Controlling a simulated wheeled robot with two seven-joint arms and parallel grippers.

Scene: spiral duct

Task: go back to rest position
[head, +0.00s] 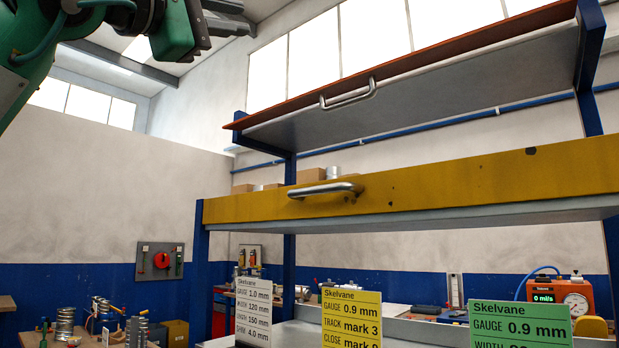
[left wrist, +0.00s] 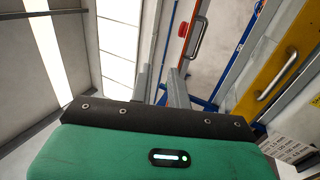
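My left arm comes in at the top left of the head view, green with dark parts, raised high. My left gripper (head: 240,16) is up near the ceiling, left of the rack and clear of it. In the left wrist view its two grey fingers (left wrist: 160,82) stand apart with nothing between them. My right arm and right gripper are in neither view.
A rack with a yellow drawer front (head: 430,180) and a tilted orange-edged flap (head: 420,55), both with metal handles, fills the right. Below stand white (head: 253,310), yellow (head: 351,318) and green (head: 520,325) cards. A red gauge box (head: 562,295) is at right. The left is open air.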

